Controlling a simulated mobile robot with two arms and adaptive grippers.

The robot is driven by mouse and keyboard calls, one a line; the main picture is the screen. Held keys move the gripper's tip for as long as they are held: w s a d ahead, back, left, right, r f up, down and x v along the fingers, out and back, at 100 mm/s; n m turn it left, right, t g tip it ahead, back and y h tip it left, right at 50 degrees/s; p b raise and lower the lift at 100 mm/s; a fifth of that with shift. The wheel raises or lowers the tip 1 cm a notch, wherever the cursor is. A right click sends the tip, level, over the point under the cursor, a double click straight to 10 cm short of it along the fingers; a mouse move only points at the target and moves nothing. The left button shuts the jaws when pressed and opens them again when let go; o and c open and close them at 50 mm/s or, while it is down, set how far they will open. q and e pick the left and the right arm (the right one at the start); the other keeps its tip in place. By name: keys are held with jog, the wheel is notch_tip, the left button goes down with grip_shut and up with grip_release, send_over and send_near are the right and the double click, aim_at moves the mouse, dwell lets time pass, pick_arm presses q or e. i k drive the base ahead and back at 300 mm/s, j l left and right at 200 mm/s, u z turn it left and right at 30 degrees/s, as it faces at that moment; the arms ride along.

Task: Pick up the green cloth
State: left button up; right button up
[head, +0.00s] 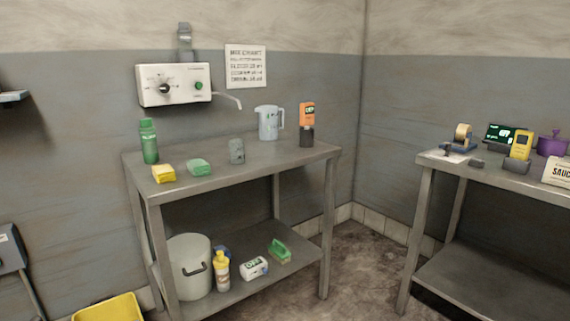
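A green cloth (200,167), small and folded, lies on the top of the left metal table (250,173) near its front edge. A yellow sponge or cloth (164,173) lies to its left, and a grey cup-like object (236,151) stands to its right. A green bottle (149,141) stands behind and left of it. Neither of my grippers shows in the head view.
A pitcher (268,122) and an orange device (307,117) stand at the table's back right. The lower shelf holds a bucket (189,262), bottles and a green brush (279,251). A second table (490,183) stands right. Floor shows between the tables.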

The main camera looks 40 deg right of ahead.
aim_at(198, 166)
jog(key=z, duration=0.7)
